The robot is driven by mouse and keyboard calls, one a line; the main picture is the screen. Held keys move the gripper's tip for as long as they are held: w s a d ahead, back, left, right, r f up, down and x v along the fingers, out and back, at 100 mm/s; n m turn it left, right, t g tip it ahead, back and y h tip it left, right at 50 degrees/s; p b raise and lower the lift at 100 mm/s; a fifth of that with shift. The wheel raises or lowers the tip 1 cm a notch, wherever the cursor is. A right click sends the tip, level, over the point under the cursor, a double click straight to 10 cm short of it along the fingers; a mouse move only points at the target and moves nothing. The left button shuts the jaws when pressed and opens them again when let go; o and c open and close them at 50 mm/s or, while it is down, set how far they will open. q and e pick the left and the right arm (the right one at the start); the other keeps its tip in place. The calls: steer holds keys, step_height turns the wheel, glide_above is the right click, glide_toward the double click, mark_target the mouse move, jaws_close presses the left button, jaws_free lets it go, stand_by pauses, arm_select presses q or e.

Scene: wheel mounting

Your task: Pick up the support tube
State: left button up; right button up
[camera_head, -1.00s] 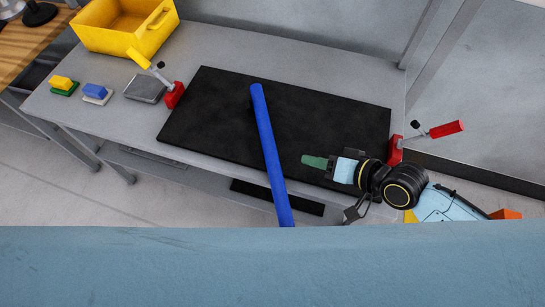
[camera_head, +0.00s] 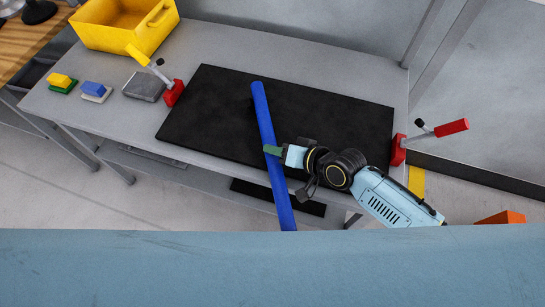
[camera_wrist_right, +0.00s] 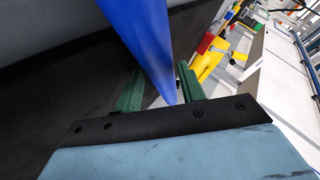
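The support tube is a long blue tube (camera_head: 265,115). In the head view it lies across the black mat (camera_head: 210,105), its near end reaching past the table's front edge. My right gripper (camera_head: 272,150) is at the tube's middle, with a green finger in front of it. In the right wrist view, the tube (camera_wrist_right: 148,40) runs down between the two green fingers (camera_wrist_right: 158,92). A gap shows between the left finger and the tube, so the gripper looks open around it. The tube's lower part is hidden there. My left gripper is not in view.
Red clamps stand at the mat's left (camera_head: 174,93) and right (camera_head: 398,150). A yellow bin (camera_head: 125,30), a grey block (camera_head: 144,87) and blue (camera_head: 95,90) and yellow (camera_head: 60,82) pieces are at the left. The mat's left half is clear.

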jaws_close()
stand_by(0.3)
steer(key=shift+w+r, duration=0.1)
steer(key=shift+r, duration=0.15)
